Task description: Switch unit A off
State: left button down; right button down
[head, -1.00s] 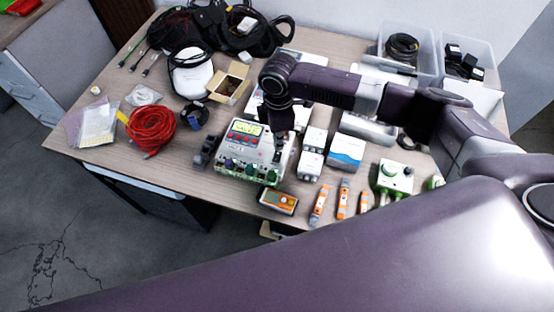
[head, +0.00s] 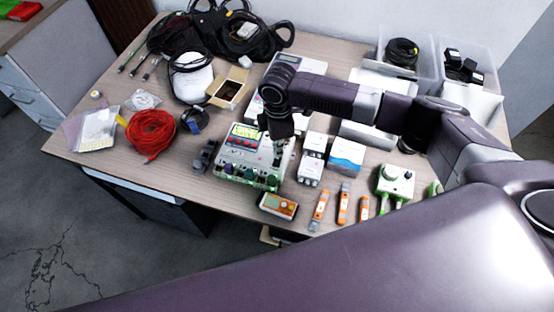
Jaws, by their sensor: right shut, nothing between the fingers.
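A light-coloured bench unit (head: 235,170) with a lit yellow-green display (head: 245,131), red buttons below it and a row of dark knobs along its front edge stands in the middle of the table. I take it for unit A, but its label is too small to read. My right gripper (head: 277,163) points down over the right part of this unit, shut and empty. It hides part of the unit's top, and I cannot tell whether its tips touch a switch. My left gripper is not in view.
An orange handheld meter (head: 278,205) lies in front of the unit. White boxes (head: 312,158) stand close on its right, with orange-and-grey tools (head: 343,203) nearer the front edge. A red cable coil (head: 151,132) lies left. A green-and-white device (head: 395,180) stands right.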

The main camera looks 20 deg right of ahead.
dwell(0.7)
jog(key=shift+f+b, duration=0.55)
jog(key=shift+f, duration=0.6)
dwell(0.3)
jog(key=shift+s+r, duration=0.1)
notch_tip(320, 180, up, 7)
jog(key=p, duration=0.7)
jog(key=shift+p, duration=0.4)
